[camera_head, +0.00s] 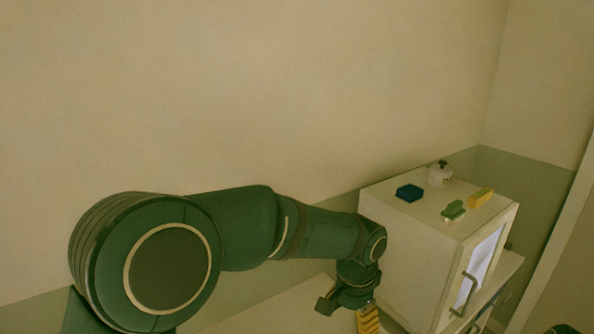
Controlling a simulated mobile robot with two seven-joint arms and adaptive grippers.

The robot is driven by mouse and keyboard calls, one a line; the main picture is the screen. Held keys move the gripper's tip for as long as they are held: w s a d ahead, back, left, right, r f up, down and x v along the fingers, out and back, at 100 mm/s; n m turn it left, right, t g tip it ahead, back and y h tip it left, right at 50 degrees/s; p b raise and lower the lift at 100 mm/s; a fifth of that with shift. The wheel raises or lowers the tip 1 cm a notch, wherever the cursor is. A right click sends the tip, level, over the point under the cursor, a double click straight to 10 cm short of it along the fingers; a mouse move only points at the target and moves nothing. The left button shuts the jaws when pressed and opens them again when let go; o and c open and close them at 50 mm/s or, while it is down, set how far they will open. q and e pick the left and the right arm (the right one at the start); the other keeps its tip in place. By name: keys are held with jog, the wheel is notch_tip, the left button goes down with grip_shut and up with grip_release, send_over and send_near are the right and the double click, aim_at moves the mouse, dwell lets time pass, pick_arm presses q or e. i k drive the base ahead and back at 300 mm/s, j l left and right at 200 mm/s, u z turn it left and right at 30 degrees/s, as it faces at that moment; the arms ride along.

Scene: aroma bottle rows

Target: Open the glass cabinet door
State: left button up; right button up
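The white cabinet (406,262) stands at the right. Its glass door (482,262) is on the right-hand face, seen at a steep angle, and looks closed. A bar-shaped door handle (466,291) sits on the door's near side. My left arm reaches in from the left. My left gripper (356,314) hangs down beside the cabinet's left side, apart from the handle. A yellow and black striped part shows at its lower end. Its fingertips are cut off by the bottom edge, so its opening is unclear.
Walls stand behind.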

aim_at(485, 257)
jog(key=k+l, duration=0.75)
jog(key=l, duration=0.15)
